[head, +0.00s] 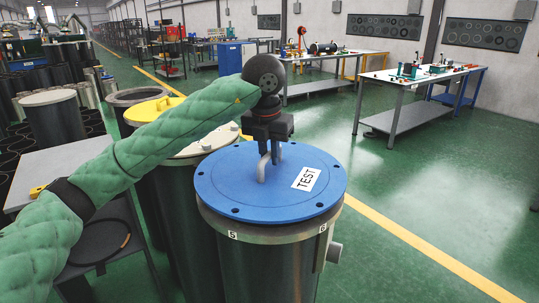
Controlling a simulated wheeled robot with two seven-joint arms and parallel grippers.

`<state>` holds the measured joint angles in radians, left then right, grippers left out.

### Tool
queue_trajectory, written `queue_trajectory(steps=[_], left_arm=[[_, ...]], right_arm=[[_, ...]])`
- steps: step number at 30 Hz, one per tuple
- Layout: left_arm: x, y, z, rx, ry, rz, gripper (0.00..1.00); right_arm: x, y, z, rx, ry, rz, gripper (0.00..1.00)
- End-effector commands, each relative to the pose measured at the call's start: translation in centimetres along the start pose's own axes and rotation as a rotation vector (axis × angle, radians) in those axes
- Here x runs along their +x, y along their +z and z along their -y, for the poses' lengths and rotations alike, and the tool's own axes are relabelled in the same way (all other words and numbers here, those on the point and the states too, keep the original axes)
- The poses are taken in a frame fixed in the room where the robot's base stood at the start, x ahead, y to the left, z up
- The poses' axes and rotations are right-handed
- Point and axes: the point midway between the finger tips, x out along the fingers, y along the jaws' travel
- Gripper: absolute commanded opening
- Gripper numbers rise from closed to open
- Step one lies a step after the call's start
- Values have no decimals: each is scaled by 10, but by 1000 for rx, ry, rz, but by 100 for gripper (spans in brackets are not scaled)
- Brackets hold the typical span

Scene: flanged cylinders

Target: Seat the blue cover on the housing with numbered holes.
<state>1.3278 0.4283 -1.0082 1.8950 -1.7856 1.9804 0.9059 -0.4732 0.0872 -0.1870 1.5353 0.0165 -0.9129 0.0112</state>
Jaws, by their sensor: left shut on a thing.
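The blue cover (220,185) is a round flat disc with bolt holes round its rim, a metal handle in the middle and a white label reading "TEST" (307,178). It lies over the top of the housing (265,262), a dark metal cylinder with a lighter flange. Number tags "5" (232,235) and "6" (323,228) show on the flange. I cannot tell whether cover and flange fully touch or their holes line up. My left gripper (268,150) points down and is shut on the cover's handle (263,166). My right gripper is out of view.
Another cylinder with a pale lid (190,150) and a yellow piece stands close behind left. An open cylinder (135,97) and a lidded one (52,125) stand further left. A grey table (60,170) is at left. Green floor is clear at right.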

Motion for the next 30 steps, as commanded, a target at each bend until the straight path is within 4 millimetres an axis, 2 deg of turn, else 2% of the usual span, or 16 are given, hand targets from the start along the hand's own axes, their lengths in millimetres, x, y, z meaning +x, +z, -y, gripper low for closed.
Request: queue_trajectory(steps=[30], left_arm=[[1,0,0,0,-1,2,0]], right_arm=[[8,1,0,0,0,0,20]])
